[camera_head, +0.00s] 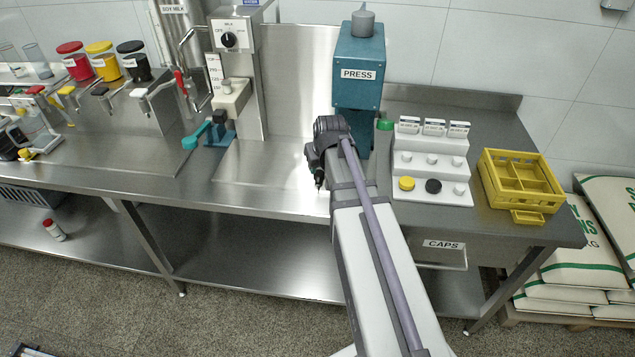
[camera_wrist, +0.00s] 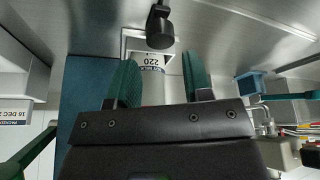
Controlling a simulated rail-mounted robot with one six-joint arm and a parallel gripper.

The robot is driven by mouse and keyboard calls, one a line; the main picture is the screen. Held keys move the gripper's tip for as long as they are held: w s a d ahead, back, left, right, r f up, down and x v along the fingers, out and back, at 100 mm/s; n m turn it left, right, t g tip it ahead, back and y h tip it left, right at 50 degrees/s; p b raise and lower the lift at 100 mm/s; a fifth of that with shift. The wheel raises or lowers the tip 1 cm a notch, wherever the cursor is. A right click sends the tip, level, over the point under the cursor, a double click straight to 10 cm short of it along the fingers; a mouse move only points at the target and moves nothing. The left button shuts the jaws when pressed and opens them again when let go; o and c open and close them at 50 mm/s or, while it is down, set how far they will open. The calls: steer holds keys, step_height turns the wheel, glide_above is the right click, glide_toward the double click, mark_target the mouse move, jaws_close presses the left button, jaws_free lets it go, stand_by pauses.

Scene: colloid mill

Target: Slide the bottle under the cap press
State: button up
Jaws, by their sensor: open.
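The teal press (camera_head: 358,75), labelled PRESS, stands at the back of the steel counter in the head view. My arm covers its lower front, so the space under it is hidden there. My gripper (camera_wrist: 160,80) shows in the wrist view with its two green fingers apart. A white label (camera_wrist: 150,62) reading 220, upside down, shows between and beyond the fingertips. I cannot tell whether it is on the bottle. No bottle is clearly visible at the press in the head view.
Right of the press are a white cap stand (camera_head: 430,165) and a yellow crate (camera_head: 520,182). A milk dispenser (camera_head: 235,65) stands to the left. A dark cylinder on a stem (camera_wrist: 160,28) is beyond my fingers. The counter left of my arm is clear.

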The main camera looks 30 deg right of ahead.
mark_target(319, 173)
steer(key=b+x, duration=0.3)
steer(key=x, duration=0.2)
steer(key=shift+f, duration=0.3)
steer(key=shift+r, duration=0.15)
jaws_close()
